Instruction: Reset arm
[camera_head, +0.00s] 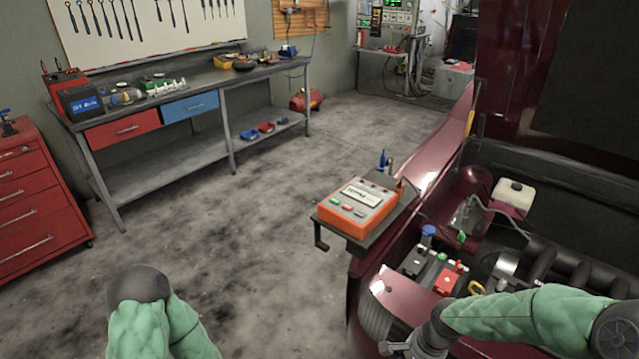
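My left arm enters at the bottom left, with its green-covered links and a dark rounded joint showing. Its gripper is not in the picture. My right arm reaches in from the right edge over the front of the open engine bay. It ends in a grey wrist part at the bottom edge, where the picture cuts it off, so its fingers do not show. Nothing held by either arm can be seen.
An orange tester (357,208) stands on a small dark shelf at the dark red car's (450,150) side. A battery (437,268) sits in the engine bay. A workbench (195,85) and red tool cabinet (35,205) stand left. The floor between is clear.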

